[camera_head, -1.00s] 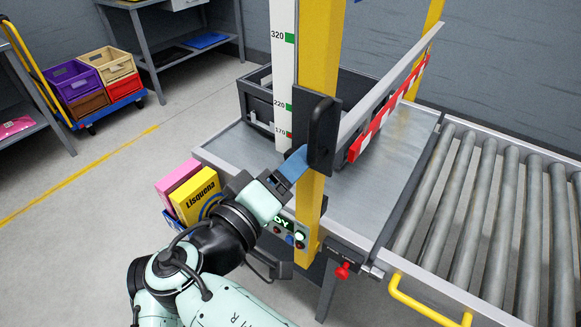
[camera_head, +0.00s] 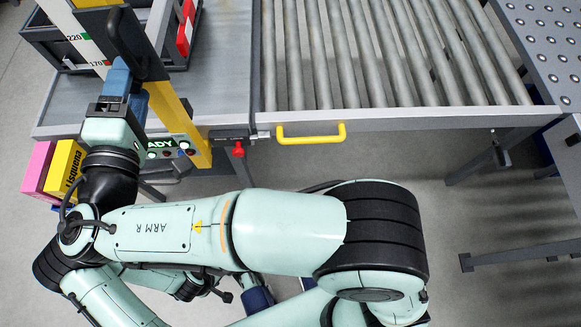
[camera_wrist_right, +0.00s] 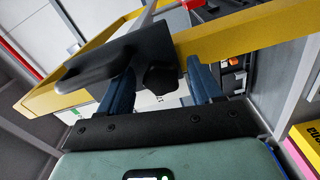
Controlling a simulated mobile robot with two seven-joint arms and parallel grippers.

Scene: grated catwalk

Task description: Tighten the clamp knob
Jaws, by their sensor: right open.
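The clamp knob (camera_wrist_right: 161,80) is a dark lobed knob beside a black plate with a handle, on the yellow post, in the right wrist view. My right gripper (camera_wrist_right: 160,70) is open, with one blue finger on each side of the knob; contact cannot be told. In the head view the right gripper (camera_head: 117,76) is at the yellow post (camera_head: 172,105), just below the black handle (camera_head: 126,32); the knob is hidden there. Dark blue parts low in the head view, partly behind my right arm, may be my left gripper; its state is unclear.
A roller conveyor (camera_head: 350,50) with a yellow handle (camera_head: 310,138) lies right of the metal table (camera_head: 225,75). A red knob (camera_head: 238,150) sits at the table's front edge. Pink and yellow boxes (camera_head: 64,170) stand left of my right wrist.

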